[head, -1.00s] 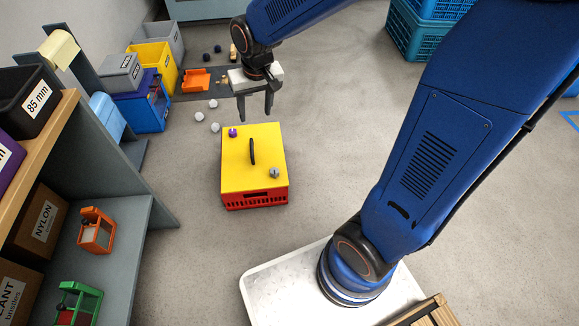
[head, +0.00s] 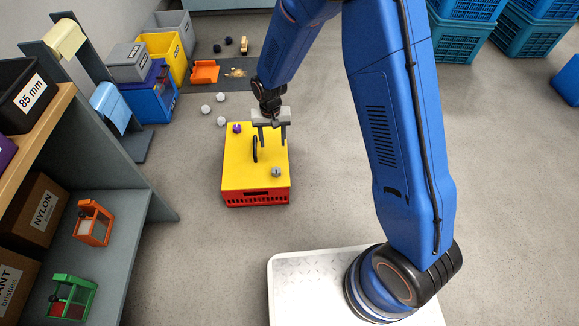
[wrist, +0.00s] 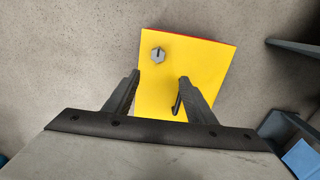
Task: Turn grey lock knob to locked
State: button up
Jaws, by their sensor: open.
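The grey lock knob (head: 276,171) sits on the yellow lid (head: 238,172) of a red box (head: 256,198), near the lid's front right corner. In the wrist view the grey knob (wrist: 158,54) is a small faceted knob with a dark mark on its top, beyond my fingertips. My gripper (head: 273,143) is open and empty above the back right part of the lid. In the wrist view its two fingers (wrist: 158,77) stand apart over the yellow lid. A purple knob (head: 237,128) is at the lid's back left.
A grey shelf (head: 125,235) with boxes and small orange and green items stands at left. White balls (head: 206,109) lie on the floor behind the box. Coloured bins (head: 165,60) stand at the back left. Blue crates (head: 530,40) stand at the back right.

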aim_at(276, 170)
jog(key=f, duration=1.9)
jog(key=shift+w+d+f, duration=0.1)
jog(key=shift+d+f, duration=0.1)
jog(key=shift+d, duration=0.1)
jog(key=c, duration=1.1)
